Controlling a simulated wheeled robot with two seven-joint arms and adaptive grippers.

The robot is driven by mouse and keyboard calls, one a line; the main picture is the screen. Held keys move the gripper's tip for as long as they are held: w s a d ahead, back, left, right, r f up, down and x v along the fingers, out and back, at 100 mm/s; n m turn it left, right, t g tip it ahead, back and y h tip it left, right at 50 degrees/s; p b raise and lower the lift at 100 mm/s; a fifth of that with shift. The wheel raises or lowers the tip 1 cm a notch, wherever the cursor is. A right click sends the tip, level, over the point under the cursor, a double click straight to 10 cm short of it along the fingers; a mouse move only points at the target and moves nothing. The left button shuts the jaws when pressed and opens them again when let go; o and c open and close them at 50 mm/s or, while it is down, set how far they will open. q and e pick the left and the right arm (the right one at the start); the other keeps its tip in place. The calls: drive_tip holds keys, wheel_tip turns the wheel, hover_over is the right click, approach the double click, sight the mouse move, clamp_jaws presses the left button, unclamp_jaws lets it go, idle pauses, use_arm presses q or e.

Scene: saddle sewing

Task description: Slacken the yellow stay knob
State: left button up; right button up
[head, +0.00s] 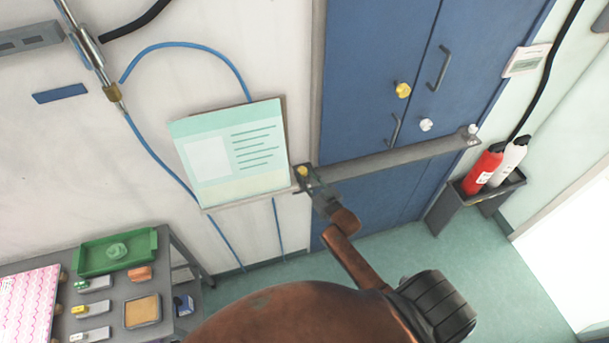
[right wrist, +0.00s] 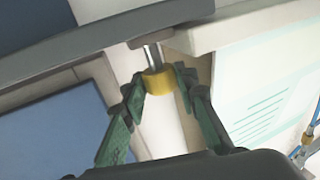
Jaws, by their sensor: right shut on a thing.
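The yellow stay knob (head: 303,171) sits at the left end of a grey bar (head: 400,158) that crosses the blue cabinet doors (head: 372,70). In the right wrist view the yellow knob (right wrist: 158,84) is on a short metal stem below the bar (right wrist: 90,47). My right gripper (head: 309,181) reaches it from below. In the right wrist view its green fingertips (right wrist: 160,80) are on either side of the knob, shut on it. My left gripper is not in view.
A pale green notice board (head: 235,155) is just left of the knob. Another yellow knob (head: 403,90) and a white knob (head: 426,125) are on the doors. A white knob (head: 472,130) is at the bar's right end. Extinguishers (head: 483,168) stand right; a loaded table (head: 185,262) stands lower left.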

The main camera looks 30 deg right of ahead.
drive_tip(key=shift+d+f+n+y+b, duration=0.1)
drive_tip(key=shift+n+y+b, duration=0.5)
drive_tip(key=shift+y, duration=0.15)
drive_tip(key=shift+d+f+n+y+b, duration=0.1)
drive_tip(key=shift+n+y+b, duration=0.45)
drive_tip(key=shift+y, duration=0.2)
drive_tip(key=n+g+y+b, duration=0.2)
drive_tip(key=y+b, duration=0.1)
drive_tip(key=b, duration=0.2)
drive_tip(key=n+g+y+b, duration=0.2)
drive_tip(key=y+b, duration=0.1)
drive_tip(key=b, duration=0.2)
drive_tip(key=d+n+g+y+b, duration=0.1)
drive_tip(key=n+g+y+b, duration=0.1)
drive_tip(key=b, duration=0.3)
drive_tip(key=shift+w+f+n+y, duration=0.1)
drive_tip(key=shift+w+n+y, duration=0.35)
drive_tip(key=shift+y, duration=0.45)
drive_tip(key=shift+s+r+n+g+y+b, duration=0.1)
drive_tip(key=shift+r+n+g+y+b, duration=0.1)
drive_tip(key=shift+n+g+y+b, duration=0.6)
drive_tip(key=shift+a+b, duration=0.1)
drive_tip(key=shift+b, duration=0.3)
drive_tip(key=shift+r, duration=0.1)
drive_tip(key=o, duration=1.2)
drive_tip(key=shift+c, duration=0.2)
drive_tip(key=shift+r+h, duration=0.1)
drive_tip(key=shift+h, duration=0.2)
